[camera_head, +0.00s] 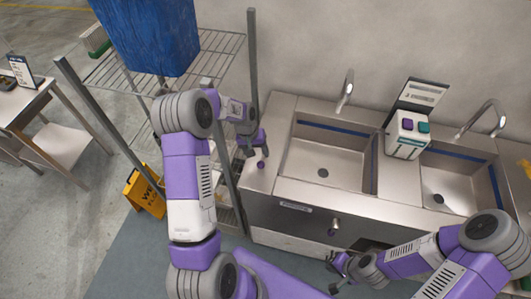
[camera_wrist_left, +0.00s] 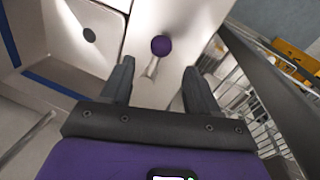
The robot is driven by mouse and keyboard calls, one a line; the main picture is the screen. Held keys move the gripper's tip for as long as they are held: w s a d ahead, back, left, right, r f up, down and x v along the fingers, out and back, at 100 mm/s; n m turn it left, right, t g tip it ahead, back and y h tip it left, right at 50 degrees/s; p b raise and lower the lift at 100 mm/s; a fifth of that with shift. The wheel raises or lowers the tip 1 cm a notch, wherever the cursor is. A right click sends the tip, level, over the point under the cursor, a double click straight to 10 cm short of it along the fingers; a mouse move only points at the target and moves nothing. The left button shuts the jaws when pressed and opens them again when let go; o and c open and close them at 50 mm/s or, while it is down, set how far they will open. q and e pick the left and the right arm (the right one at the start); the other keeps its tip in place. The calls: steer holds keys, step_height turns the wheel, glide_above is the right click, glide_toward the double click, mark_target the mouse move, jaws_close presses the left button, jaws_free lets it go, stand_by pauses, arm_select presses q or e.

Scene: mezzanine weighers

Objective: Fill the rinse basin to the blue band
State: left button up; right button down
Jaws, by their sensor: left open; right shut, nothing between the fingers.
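Two steel basins are set in the counter, each with a blue band high on its wall; I cannot tell which is the rinse basin. The left basin (camera_head: 315,158) shows a bare floor, a dark drain and its blue band (camera_head: 333,130), with no water visible. The right basin (camera_head: 455,182) looks dry too. A purple-knobbed lever (camera_head: 261,164) stands left of the left basin; the knob also shows in the left wrist view (camera_wrist_left: 161,46). My left gripper (camera_head: 256,143) is open close to this knob, its fingers (camera_wrist_left: 155,78) apart and empty. My right gripper (camera_head: 338,275) is shut and empty, low before the counter.
A curved faucet (camera_head: 346,90) stands behind the left basin, another (camera_head: 492,112) behind the right. A white box (camera_head: 407,135) with purple and teal tops sits between the basins. A wire rack (camera_head: 215,55) with a blue bin (camera_head: 150,35) stands close at left, beside a yellow sign (camera_head: 146,192).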

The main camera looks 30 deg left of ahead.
mark_target(260, 162)
arm_select(q)
steer(key=f, duration=0.4)
steer(key=d+f, duration=0.1)
steer(key=f, duration=0.2)
steer(key=shift+d+p, duration=0.1)
steer(key=shift+p, duration=0.3)
jaws_close()
